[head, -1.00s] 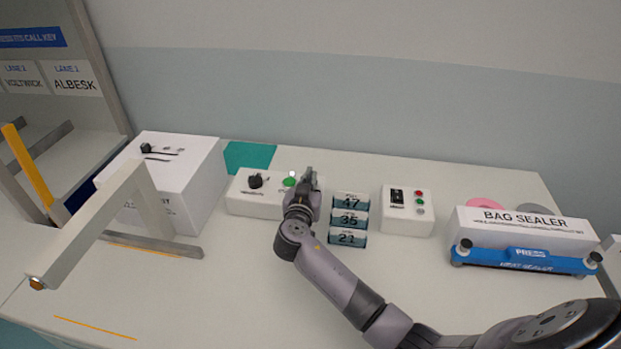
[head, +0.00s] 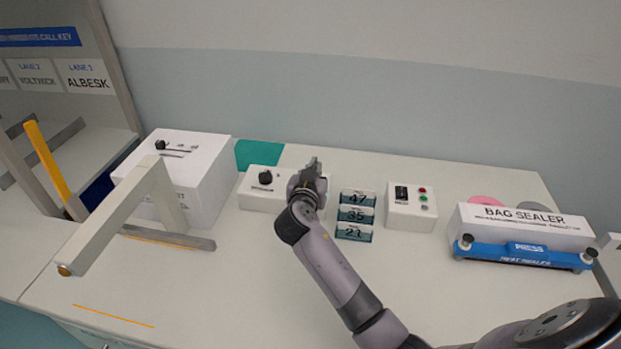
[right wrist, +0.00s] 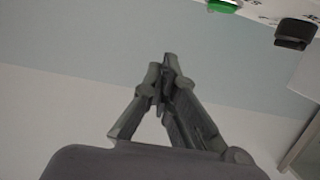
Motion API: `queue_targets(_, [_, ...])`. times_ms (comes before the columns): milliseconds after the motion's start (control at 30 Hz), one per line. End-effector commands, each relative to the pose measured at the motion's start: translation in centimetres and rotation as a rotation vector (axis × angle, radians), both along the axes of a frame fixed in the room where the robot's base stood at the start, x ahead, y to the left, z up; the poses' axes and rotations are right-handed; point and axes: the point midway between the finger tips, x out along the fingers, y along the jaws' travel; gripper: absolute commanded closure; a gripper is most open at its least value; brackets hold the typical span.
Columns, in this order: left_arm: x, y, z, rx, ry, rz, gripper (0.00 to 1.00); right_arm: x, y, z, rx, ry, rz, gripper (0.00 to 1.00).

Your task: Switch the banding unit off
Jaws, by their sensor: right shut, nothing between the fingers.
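A large white box (head: 200,175) stands at the left with a black knob (head: 160,145) on top and a pale arch (head: 110,225) in front; its lettering is mostly hidden, so I cannot tell for sure that it is the banding unit. A low white control box (head: 254,199) with a black knob (head: 265,177) stands right of it. My right gripper (head: 313,166) is shut and empty, over the right end of this box. In the right wrist view the gripper (right wrist: 168,62) points clear of the green button (right wrist: 222,5) and black knob (right wrist: 295,33). My left gripper is out of view.
Several numbered blocks (head: 356,215) stand right of my gripper. Beyond them are a white switch box (head: 408,216) with red and green lights and a bag sealer (head: 525,228) with a blue press bar.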

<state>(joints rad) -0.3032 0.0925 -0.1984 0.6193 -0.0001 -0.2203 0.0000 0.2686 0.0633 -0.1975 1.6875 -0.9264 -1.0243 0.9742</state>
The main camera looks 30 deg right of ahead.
Motion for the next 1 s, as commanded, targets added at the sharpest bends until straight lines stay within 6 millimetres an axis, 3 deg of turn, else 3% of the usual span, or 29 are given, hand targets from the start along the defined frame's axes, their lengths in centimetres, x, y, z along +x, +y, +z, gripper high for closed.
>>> queue_targets(167, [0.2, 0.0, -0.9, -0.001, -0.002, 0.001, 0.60, -2.6, 1.8, 1.0, 0.002, 0.000, -0.001, 1.00])
queue_targets(333, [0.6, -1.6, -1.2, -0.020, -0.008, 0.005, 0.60, -3.9, 2.9, 1.7, 0.000, 0.000, -0.002, 1.00])
queue_targets(1000, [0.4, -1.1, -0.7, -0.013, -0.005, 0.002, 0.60, -4.3, 3.1, 2.5, -0.002, 0.000, -0.003, 1.00])
